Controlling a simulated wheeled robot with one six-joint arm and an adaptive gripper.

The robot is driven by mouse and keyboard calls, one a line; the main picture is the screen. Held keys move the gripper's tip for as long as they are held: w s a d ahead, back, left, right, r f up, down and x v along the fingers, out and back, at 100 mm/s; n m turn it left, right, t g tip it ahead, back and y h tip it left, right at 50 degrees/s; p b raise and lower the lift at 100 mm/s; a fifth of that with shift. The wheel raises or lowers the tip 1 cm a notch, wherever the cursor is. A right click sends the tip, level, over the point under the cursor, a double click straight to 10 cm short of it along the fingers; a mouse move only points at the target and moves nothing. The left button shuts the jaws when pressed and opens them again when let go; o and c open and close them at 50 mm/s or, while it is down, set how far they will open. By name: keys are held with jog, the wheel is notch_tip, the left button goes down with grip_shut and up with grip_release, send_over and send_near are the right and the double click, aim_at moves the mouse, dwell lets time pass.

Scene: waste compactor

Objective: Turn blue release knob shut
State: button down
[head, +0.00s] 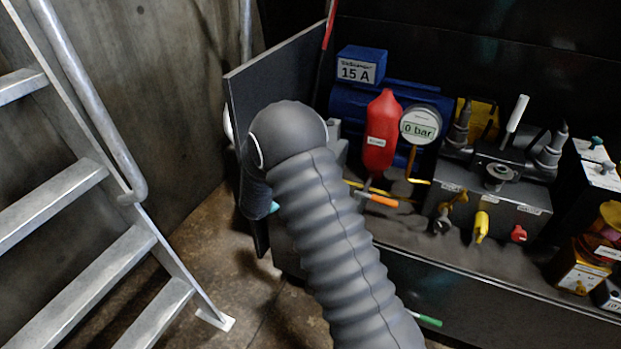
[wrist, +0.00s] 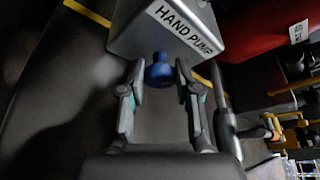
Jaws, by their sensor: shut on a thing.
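The blue release knob (wrist: 158,73) sits on the near side of a grey block labelled HAND PUMP (wrist: 172,27) in the wrist view. My gripper (wrist: 160,66) has its two fingertips on either side of the knob and is shut on it. Small gaps seem to show beside the knob in the picture, so the exact contact is hard to see. The knob's turn angle cannot be read.
A red accumulator (head: 381,135), a gauge reading 0 bar (head: 421,125) and a blue motor box marked 15 A (head: 360,66) stand beyond my arm. A valve block (head: 497,205) is to the right. A metal ladder (head: 95,200) stands at the left.

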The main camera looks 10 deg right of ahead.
jog(key=shift+a, duration=0.15)
jog(key=c, duration=0.8)
grip_release()
jog(key=shift+a, duration=0.1)
jog(key=shift+d, duration=0.2)
jog(key=shift+a, duration=0.1)
